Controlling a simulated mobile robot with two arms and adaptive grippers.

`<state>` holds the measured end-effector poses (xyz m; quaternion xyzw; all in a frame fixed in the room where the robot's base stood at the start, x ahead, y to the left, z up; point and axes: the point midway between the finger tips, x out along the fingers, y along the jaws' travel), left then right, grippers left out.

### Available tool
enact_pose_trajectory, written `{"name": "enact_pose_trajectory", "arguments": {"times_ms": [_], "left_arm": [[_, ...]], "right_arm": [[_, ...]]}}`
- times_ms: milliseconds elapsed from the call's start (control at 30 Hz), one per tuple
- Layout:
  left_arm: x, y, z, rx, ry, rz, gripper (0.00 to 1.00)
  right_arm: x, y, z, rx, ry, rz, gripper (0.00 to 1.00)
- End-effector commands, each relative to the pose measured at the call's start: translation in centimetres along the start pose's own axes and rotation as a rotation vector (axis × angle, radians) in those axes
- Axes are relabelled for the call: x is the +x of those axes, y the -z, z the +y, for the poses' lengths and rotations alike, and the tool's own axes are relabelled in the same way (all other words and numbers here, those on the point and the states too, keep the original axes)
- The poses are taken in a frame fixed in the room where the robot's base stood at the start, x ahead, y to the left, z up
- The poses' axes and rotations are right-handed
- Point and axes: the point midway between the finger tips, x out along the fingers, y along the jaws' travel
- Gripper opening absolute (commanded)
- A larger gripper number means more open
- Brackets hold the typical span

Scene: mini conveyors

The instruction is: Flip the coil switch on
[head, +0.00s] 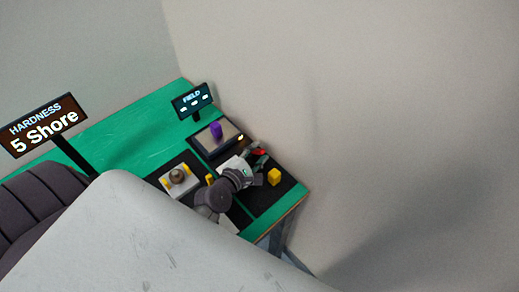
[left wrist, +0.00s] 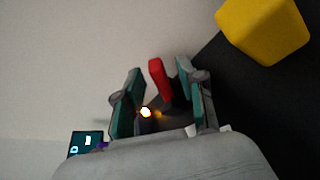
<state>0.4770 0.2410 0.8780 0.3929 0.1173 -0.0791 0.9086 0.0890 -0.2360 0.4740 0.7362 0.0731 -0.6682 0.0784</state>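The red switch lever (head: 261,150) stands at the right end of the dark coil unit, close to the back wall. My left gripper (head: 256,159) is at the lever, with its fingers pointing toward it. In the left wrist view the fingers are open, one on each side of the red lever (left wrist: 159,79), with gaps visible; contact cannot be told. A small glowing lamp (left wrist: 145,112) shows between the fingers. A purple cylinder (head: 216,129) stands on the coil unit's plate (head: 204,140). The FIELD display (head: 192,100) behind it shows white dashes. My right gripper is not in view.
A yellow cube (head: 274,177) sits on a black pad just right of the gripper, and is close in the left wrist view (left wrist: 263,28). A brown ball (head: 178,175) rests on a light device to the left. A HARDNESS sign (head: 43,124) reads 5 Shore.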

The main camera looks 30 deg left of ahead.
Motion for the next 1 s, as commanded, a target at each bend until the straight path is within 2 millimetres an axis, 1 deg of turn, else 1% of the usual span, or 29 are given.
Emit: {"name": "enact_pose_trajectory", "arguments": {"times_ms": [33, 133, 433, 667, 700, 867, 1000], "left_arm": [[0.5, -0.1, 0.1, 0.0, 0.0, -0.001, 0.4], [1.0, 0.0, 0.0, 0.0, 0.001, 0.0, 0.4], [1.2, 0.0, 0.0, 0.001, 0.0, 0.0, 0.4], [1.2, 0.0, 0.0, 0.001, 0.0, 0.0, 0.01], [1.2, 0.0, 0.0, 0.001, 0.0, 0.0, 0.0], [1.2, 0.0, -0.1, 0.005, -0.001, 0.0, 0.0], [1.3, 0.1, -0.6, 0.074, -0.029, -0.001, 0.0]], "right_arm": [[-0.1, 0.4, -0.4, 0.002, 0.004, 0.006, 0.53], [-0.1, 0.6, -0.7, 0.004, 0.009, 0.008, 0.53], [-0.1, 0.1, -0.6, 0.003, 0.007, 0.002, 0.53], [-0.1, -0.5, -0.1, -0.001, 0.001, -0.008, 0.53], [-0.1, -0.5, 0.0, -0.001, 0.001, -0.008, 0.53], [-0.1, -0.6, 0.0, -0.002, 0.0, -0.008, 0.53], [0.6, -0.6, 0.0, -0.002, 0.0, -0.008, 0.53]]}}
